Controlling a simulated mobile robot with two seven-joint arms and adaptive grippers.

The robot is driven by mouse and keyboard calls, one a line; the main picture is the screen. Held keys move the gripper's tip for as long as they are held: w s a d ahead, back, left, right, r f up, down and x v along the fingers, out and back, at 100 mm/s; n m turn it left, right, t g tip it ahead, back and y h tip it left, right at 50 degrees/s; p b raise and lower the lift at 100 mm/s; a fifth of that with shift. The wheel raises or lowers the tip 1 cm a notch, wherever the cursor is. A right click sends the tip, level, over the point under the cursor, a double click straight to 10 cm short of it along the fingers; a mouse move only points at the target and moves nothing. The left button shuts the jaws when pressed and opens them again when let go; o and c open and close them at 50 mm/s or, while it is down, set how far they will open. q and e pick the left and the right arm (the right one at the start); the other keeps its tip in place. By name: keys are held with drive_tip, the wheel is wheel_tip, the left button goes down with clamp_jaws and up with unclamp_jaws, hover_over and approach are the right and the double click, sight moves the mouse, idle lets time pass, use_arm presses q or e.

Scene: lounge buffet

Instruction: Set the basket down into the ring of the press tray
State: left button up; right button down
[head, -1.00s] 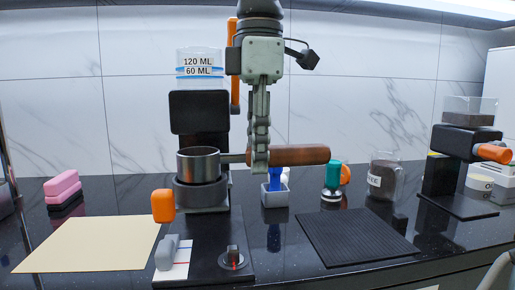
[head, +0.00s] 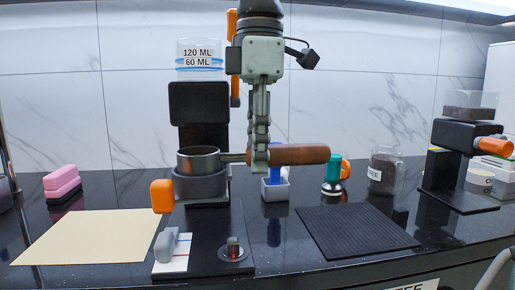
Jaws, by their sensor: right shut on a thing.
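The basket (head: 199,160) is a round dark metal cup with a brown wooden handle (head: 300,154) pointing right. My right gripper (head: 260,160) points down and is shut on the handle near its cup end. The cup is upright and in line with the grey ring (head: 200,186) of the press tray. Its lower part is hidden by the ring's front wall, so it appears to sit partly inside; whether it rests on the bottom cannot be seen. The black press (head: 199,104) stands behind, with a clear measuring vessel (head: 200,52) on top. My left gripper is not in view.
An orange knob (head: 162,196) is left of the ring. A small blue-and-white item (head: 275,188) and a teal-topped tool (head: 333,174) stand behind the handle. A black ribbed mat (head: 356,233) and a cream sheet (head: 85,238) lie bare. A grinder (head: 465,135) stands at right.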

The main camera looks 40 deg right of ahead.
drive_tip(key=shift+f, duration=0.3)
idle(0.4)
drive_tip(key=c, duration=1.1)
unclamp_jaws()
drive_tip(key=shift+c, duration=0.2)
wheel_tip(320, 180, up, 7)
drive_tip(key=p, duration=0.5)
drive_tip(key=shift+r+p, duration=0.1)
drive_tip(key=shift+p, duration=0.25)
